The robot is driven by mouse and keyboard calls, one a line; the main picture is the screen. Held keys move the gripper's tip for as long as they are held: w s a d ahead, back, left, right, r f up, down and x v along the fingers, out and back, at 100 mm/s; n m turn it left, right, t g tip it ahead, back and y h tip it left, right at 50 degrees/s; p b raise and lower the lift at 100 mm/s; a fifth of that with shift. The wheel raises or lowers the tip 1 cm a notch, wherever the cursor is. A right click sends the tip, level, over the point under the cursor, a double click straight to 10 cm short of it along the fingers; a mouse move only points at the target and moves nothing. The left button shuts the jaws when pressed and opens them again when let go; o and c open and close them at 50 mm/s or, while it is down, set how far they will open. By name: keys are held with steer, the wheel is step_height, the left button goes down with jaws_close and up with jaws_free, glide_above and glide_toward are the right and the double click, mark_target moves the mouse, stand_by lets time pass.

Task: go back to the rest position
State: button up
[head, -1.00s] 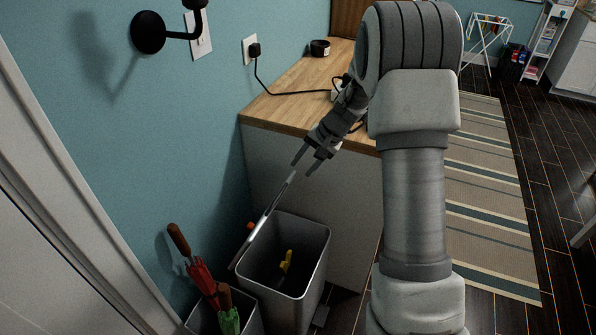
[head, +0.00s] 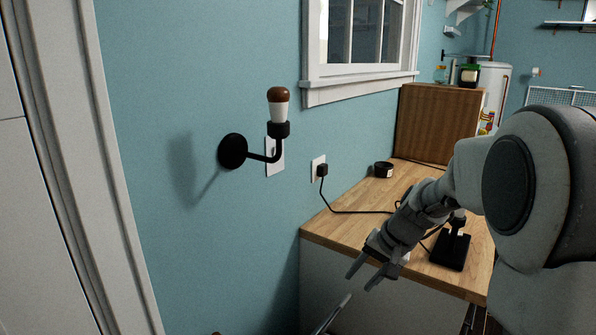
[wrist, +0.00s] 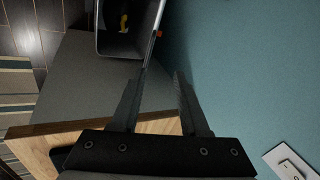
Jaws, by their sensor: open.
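My gripper (head: 366,275) is open in the head view, in front of the wooden counter's near left corner. Its two fingers are spread and nothing is between them. The wrist view also shows my gripper (wrist: 158,92) with its fingers apart. A thin metal rod (head: 333,313) shows at the lower edge of the head view, just below the fingertips. In the wrist view the rod (wrist: 150,48) runs along the bin and ends near the fingers; I cannot tell if it touches them.
The wooden counter (head: 330,228) holds a black stand (head: 451,250), a small black round thing (head: 383,169) and a cable. A wall lamp (head: 278,110) sticks out from the blue wall. A grey bin (wrist: 105,45) with something yellow inside shows in the wrist view.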

steer(key=s+r+n+t+h+p, duration=0.1)
steer(key=s+r, duration=0.4)
steer(key=s, duration=0.7)
steer(key=s+r+n+t+h+p, duration=0.1)
steer(key=s+r+n, duration=0.3)
steer(key=s, duration=0.9)
step_height(320, 180, up, 2)
steer(key=shift+s+r+h, duration=0.2)
steer(key=shift+s+h, duration=0.1)
steer(key=shift+h, duration=0.6)
steer(key=shift+a, duration=0.1)
jaws_close()
